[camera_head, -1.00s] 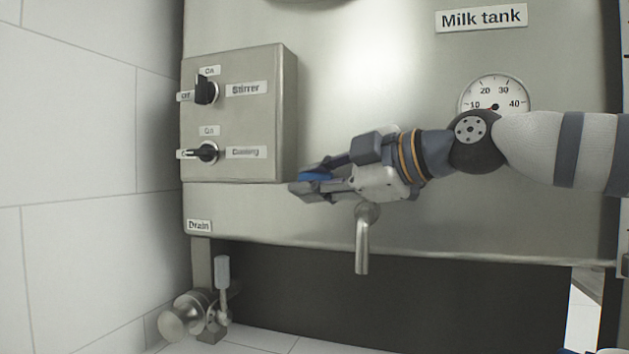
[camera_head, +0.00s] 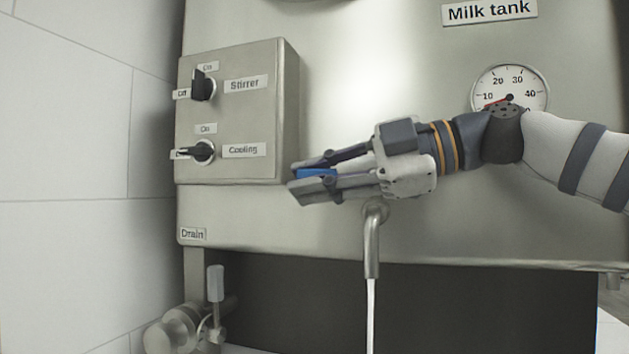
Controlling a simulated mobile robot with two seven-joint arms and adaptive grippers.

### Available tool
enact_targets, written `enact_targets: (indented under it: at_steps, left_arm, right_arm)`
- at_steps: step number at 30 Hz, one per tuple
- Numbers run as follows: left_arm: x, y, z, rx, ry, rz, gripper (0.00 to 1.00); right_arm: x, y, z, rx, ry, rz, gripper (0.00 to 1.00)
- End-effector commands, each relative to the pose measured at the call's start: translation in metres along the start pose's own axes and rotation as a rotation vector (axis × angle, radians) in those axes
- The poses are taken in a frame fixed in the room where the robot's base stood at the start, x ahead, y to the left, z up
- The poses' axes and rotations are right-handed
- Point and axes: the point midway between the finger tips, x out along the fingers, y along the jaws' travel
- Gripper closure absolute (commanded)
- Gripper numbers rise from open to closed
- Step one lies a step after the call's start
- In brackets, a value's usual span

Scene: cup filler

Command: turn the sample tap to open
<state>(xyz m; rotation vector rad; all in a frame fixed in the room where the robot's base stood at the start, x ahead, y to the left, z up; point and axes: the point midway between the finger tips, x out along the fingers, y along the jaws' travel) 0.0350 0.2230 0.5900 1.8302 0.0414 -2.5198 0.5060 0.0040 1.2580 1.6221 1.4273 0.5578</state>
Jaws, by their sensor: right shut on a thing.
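The sample tap's bent metal spout (camera_head: 372,240) hangs from the lower front of the milk tank, and a thin white stream (camera_head: 371,310) runs down from its end. My right gripper (camera_head: 302,180) reaches in from the right, its fingers pointing left just above the spout. It is shut on a blue tap handle (camera_head: 317,173), of which only a small part shows between the fingers. The tap's body is mostly hidden behind the gripper. My left gripper is not in view.
A control box (camera_head: 268,110) with Stirrer (camera_head: 203,86) and Cooling (camera_head: 203,151) knobs sticks out left of my fingers. A dial gauge (camera_head: 510,90) sits behind my right wrist. The drain valve (camera_head: 175,330) is at the lower left, near the white tiled wall (camera_head: 70,150).

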Motion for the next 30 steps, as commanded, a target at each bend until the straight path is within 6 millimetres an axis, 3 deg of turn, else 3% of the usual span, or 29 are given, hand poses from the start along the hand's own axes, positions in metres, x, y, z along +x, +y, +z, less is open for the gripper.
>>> enact_targets:
  at_steps: [1, 3, 4, 14, 24, 30]
  left_arm:
    - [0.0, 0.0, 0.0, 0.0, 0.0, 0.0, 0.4]
    - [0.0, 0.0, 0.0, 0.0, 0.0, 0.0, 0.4]
    - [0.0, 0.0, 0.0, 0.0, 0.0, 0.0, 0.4]
    - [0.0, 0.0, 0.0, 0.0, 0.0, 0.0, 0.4]
    - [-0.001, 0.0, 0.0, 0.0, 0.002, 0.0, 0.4]
    - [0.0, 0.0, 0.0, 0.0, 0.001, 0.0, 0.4]
  right_arm:
    - [0.0, 0.0, 0.0, -0.001, -0.001, -0.001, 0.79]
    - [0.0, 0.0, 0.0, -0.001, -0.002, -0.001, 0.63]
    - [0.0, 0.0, 0.0, -0.001, -0.002, -0.001, 0.6]
    - [-0.001, 0.005, -0.002, -0.001, -0.003, 0.002, 0.6]
    - [-0.017, 0.068, -0.045, -0.006, 0.0, 0.008, 0.6]
    - [-0.019, 0.081, -0.049, -0.001, -0.003, 0.003, 0.6]
